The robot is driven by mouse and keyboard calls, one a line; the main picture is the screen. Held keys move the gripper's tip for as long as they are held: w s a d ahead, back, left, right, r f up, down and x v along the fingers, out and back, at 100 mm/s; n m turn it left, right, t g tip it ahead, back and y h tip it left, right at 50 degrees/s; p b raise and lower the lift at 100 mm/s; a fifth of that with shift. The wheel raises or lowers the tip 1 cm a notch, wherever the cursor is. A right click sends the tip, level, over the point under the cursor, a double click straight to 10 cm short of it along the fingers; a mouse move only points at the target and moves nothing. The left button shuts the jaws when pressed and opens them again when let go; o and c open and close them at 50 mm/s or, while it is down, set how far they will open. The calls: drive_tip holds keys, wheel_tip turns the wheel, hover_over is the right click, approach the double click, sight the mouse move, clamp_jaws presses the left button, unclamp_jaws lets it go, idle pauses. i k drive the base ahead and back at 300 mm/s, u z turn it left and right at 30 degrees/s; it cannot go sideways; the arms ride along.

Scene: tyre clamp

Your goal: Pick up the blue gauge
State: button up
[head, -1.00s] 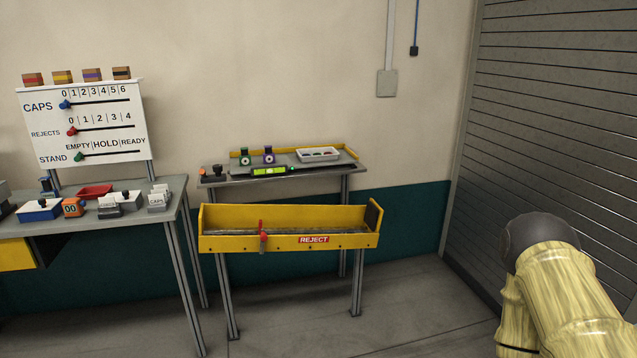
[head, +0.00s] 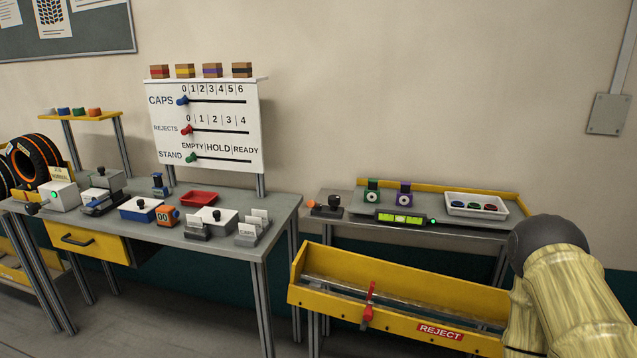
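A small upright blue item (head: 160,184) with a dark upper part stands at the back of the left workbench, below the board. It may be the blue gauge, but it is too small to be sure. A green gauge (head: 372,192) and a purple gauge (head: 404,195), each with a pale round face, stand on the right table. No gauge there looks blue. Part of my arm shows at the right edge. My gripper is outside the view.
The left workbench (head: 278,208) also carries a red tray (head: 199,198), an orange counter (head: 167,216) and boxes. A yellow reject trough (head: 400,308) stands before the right table. A white tray (head: 477,204) holds coloured caps. Tyres (head: 32,160) stand far left.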

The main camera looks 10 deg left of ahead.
sight(159, 191)
drive_tip(key=u, duration=0.85)
drive_tip(key=i, duration=0.75)
drive_tip(key=u, duration=0.8)
